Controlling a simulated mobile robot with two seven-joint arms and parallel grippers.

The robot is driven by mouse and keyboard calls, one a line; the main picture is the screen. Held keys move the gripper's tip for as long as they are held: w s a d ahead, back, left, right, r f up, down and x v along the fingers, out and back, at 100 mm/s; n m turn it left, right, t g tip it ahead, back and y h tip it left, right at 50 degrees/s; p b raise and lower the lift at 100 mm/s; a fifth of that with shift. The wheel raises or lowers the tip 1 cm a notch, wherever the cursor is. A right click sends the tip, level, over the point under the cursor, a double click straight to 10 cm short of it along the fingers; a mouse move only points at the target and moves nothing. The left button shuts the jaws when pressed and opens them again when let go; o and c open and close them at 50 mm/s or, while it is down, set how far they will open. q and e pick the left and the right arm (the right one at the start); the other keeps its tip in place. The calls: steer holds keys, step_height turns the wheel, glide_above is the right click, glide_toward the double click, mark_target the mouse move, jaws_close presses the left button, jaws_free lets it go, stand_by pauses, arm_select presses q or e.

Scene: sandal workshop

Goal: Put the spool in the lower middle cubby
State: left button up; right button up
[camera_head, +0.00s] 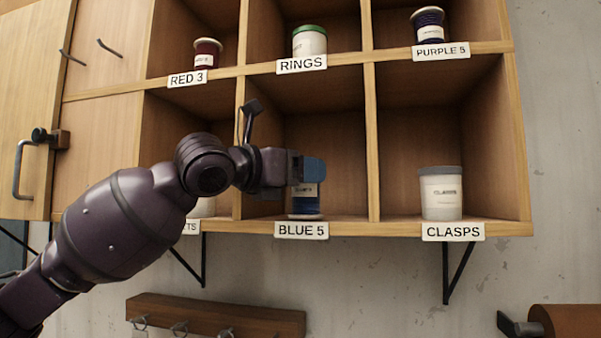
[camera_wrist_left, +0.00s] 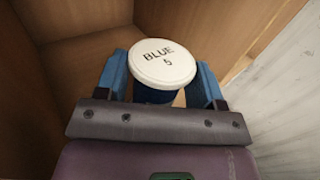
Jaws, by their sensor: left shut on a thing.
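The blue spool (camera_head: 306,204) stands upright in the opening of the lower middle cubby (camera_head: 342,150), above the BLUE 5 label (camera_head: 301,230). Its base is at or just above the cubby floor; I cannot tell if it touches. My left gripper (camera_head: 307,170) reaches in from the left and is shut on the spool's upper part. In the left wrist view, the spool's white top (camera_wrist_left: 163,62) reads BLUE 5 and sits between the two blue fingers (camera_wrist_left: 160,84). My right gripper is not in view.
A jar (camera_head: 441,194) stands in the lower right cubby. Above are a red spool (camera_head: 206,53), a green-lidded jar (camera_head: 310,41) and a purple spool (camera_head: 428,26). Cubby dividers (camera_head: 372,145) flank the middle opening. My arm covers much of the lower left cubby. A hook rail (camera_head: 255,319) is below.

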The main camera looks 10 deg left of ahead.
arm_select(q)
steer(key=shift+f, duration=0.2)
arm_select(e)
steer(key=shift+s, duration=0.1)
arm_select(q)
steer(key=o, duration=1)
steer(key=shift+o, duration=0.2)
steer(key=shift+r, duration=0.15)
steer(key=b+v, duration=0.2)
steer(key=v, duration=1)
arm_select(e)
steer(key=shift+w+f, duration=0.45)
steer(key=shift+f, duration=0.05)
